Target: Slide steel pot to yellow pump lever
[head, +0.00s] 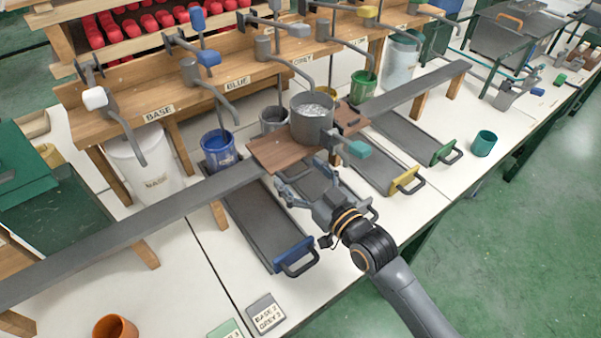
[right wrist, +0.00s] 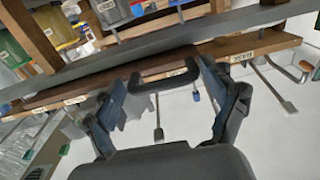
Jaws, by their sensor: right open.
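The yellow pump lever (head: 368,12) is at the back, up and right of the pot. My right gripper (head: 303,174) is open, just in front of and below the pot and board, apart from the pot. In the right wrist view, a dark U-shaped handle (right wrist: 160,84) appears between its open fingers. My left gripper is out of view.
The grey rail (head: 130,228) runs diagonally across the bench. Trays with blue (head: 290,250), yellow (head: 405,182) and green (head: 446,152) fronts lie before it. A blue bucket (head: 219,150) and white base bucket (head: 145,165) stand behind. A teal cup (head: 484,143) is right.

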